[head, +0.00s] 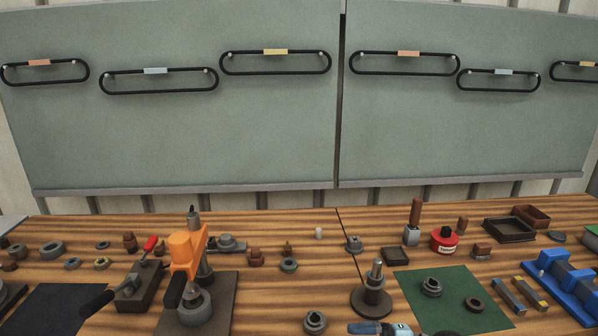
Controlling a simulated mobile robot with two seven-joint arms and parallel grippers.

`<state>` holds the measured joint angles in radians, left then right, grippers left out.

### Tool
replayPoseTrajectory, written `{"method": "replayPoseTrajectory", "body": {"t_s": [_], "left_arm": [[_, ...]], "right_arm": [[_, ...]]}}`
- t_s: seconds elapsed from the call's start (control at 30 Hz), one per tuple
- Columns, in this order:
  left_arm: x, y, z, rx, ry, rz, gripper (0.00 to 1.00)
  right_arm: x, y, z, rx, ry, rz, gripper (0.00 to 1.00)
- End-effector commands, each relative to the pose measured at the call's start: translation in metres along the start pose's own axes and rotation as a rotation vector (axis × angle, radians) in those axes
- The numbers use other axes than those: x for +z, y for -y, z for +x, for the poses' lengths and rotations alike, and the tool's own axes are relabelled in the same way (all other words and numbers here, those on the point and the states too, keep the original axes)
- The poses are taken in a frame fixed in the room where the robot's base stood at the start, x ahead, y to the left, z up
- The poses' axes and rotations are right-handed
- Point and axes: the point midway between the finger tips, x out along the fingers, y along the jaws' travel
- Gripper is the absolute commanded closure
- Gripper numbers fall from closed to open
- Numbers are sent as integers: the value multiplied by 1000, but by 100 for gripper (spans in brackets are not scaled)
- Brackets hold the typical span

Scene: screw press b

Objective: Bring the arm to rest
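Neither of my arms nor grippers can be made out in the head view. The orange press (187,248) stands upright on a dark base plate (222,290) at the left of the wooden bench. A grey ring-like part (194,308) sits on the plate below the orange arm. A device with a red-tipped lever and a black handle (97,303) stands just left of the press.
The bench (270,300) holds several loose rings and nuts. A dark stepped stand (372,297), green mat (460,312), red tin (444,240), trays (508,231) and blue fixture (566,280) stand right. A blue-grey object (380,328) is cut off at the bottom edge.

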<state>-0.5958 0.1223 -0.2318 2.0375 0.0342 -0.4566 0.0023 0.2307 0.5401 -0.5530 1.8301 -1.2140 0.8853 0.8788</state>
Motion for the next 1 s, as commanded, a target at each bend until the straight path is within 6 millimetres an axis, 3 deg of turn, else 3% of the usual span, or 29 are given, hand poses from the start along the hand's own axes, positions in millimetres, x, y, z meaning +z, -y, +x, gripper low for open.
{"method": "replayPoseTrajectory", "body": {"t_s": [0.13, 0.27, 0.4, 0.5, 0.67, 0.8, 0.87, 1.0], "left_arm": [[7, 0, -4, 2, 13, 4, 57], [10, 0, -5, 3, 19, 5, 57], [10, -1, -5, 3, 19, 3, 57], [9, -2, -4, 4, 18, 1, 57], [7, -2, -3, 4, 14, -2, 57], [6, -3, -2, 3, 11, -5, 57], [-14, -5, -15, 2, 13, -4, 57], [-40, -6, -33, -1, 3, 6, 57]], "right_arm": [[-10, 5, 4, 431, 49, 165, 20], [2, 28, -16, 735, 221, 376, 20], [20, 90, -47, 932, 491, 666, 20], [22, 141, -62, 971, 661, 858, 20], [11, 214, -73, 942, 853, 1118, 20], [-10, 270, -77, 870, 969, 1316, 20], [-21, 244, -80, 873, 963, 1293, 20], [-38, 222, -84, 872, 965, 1275, 20]]}}
